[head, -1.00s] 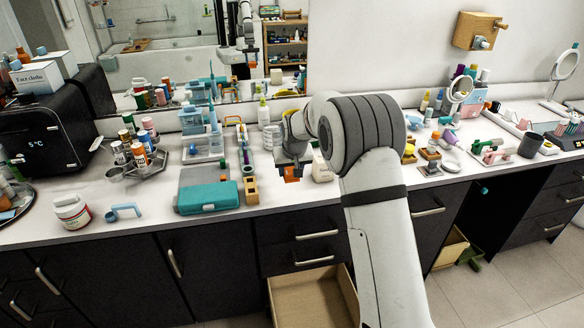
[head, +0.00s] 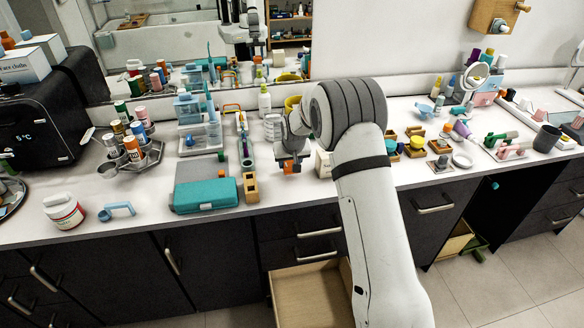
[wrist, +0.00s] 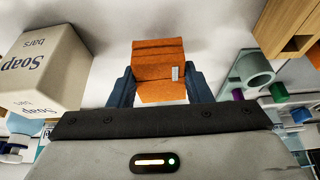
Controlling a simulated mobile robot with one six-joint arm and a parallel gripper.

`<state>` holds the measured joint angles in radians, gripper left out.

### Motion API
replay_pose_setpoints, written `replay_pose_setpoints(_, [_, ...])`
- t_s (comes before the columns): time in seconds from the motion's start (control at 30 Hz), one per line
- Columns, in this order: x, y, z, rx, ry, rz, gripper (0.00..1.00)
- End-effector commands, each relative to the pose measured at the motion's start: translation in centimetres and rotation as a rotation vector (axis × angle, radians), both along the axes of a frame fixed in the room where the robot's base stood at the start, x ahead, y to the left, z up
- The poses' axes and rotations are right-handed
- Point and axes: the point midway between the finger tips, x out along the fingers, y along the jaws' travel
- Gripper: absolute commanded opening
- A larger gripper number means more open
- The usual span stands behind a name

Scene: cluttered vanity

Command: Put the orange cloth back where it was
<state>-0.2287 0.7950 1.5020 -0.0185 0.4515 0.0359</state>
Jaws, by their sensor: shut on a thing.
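The orange cloth (wrist: 158,68) is a small folded piece with a pale tag, held between the two dark fingers of my gripper (wrist: 158,88) in the wrist view. In the head view the cloth (head: 288,167) shows as a small orange patch under my gripper (head: 290,160), over the counter near its front edge. White counter shows around the cloth, and I cannot tell whether it touches the surface. My gripper is shut on the cloth.
A soap bars box (wrist: 42,68) stands close on the left in the wrist view. A wooden block (wrist: 288,28) and a grey-green holder (wrist: 250,72) are on the right. An open, empty-looking drawer (head: 312,296) juts out below the counter (head: 330,203).

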Motion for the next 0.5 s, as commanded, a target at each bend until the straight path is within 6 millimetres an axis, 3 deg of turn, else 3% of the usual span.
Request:
replay_pose_setpoints(0.2, [0.0, -0.2, -2.9, -0.001, 0.003, -0.002, 0.23])
replay_pose_setpoints(0.5, [0.0, -0.3, -3.4, 0.0, 0.0, -0.004, 0.23])
